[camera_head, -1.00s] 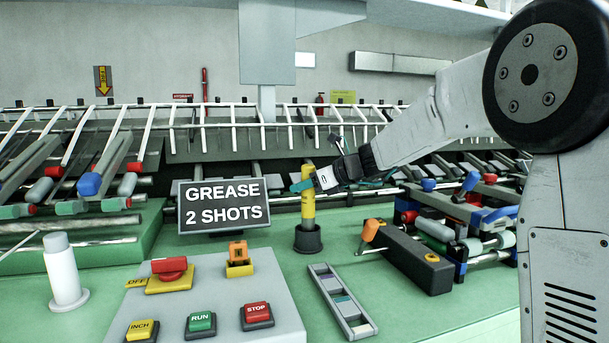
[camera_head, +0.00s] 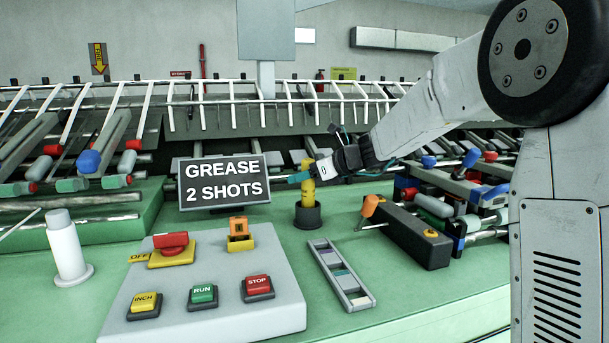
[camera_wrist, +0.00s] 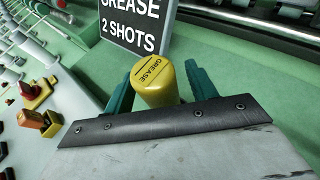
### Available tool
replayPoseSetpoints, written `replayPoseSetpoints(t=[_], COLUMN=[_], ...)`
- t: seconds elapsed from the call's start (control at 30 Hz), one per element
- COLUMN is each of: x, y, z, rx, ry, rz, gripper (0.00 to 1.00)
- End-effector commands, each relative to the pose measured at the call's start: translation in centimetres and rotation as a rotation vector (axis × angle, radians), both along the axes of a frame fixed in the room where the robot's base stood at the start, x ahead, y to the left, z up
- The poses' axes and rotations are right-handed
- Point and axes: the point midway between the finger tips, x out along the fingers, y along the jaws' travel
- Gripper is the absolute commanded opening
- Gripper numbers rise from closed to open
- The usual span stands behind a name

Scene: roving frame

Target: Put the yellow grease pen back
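The yellow grease pen (camera_head: 308,188) stands upright with its lower end in a dark round cup (camera_head: 307,216) on the green table. In the wrist view, the pen's cap (camera_wrist: 154,72) with the word GREASE stands between the two teal fingers of my gripper (camera_wrist: 160,88). In the head view, my gripper (camera_head: 305,176) reaches from the right to the pen's upper part, and a teal fingertip pokes out left of it. A narrow gap seems to show on the pen's right side in the wrist view, but I cannot tell whether the fingers press on it.
The GREASE 2 SHOTS sign (camera_head: 224,182) stands just left of the pen. The button panel (camera_head: 225,320) is in front of it. A slotted grey tray (camera_head: 340,276) and a dark block (camera_head: 415,236) lie to the right. A white post (camera_head: 66,252) stands far left.

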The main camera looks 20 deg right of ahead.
Motion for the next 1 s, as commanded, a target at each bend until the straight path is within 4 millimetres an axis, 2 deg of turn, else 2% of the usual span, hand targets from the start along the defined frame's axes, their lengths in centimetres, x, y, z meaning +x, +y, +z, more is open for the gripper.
replayPoseSetpoints(t=[0.27,0.7,1.0], x=[-0.4,-4.7,-5.1], y=[-0.5,-4.7,-5.1], z=[0.2,2.8,3.0], rx=[-0.001,-0.001,0.000], ry=[-0.001,-0.001,0.001], rz=[-0.002,-0.002,0.001], gripper=[0.57,0.57,0.57])
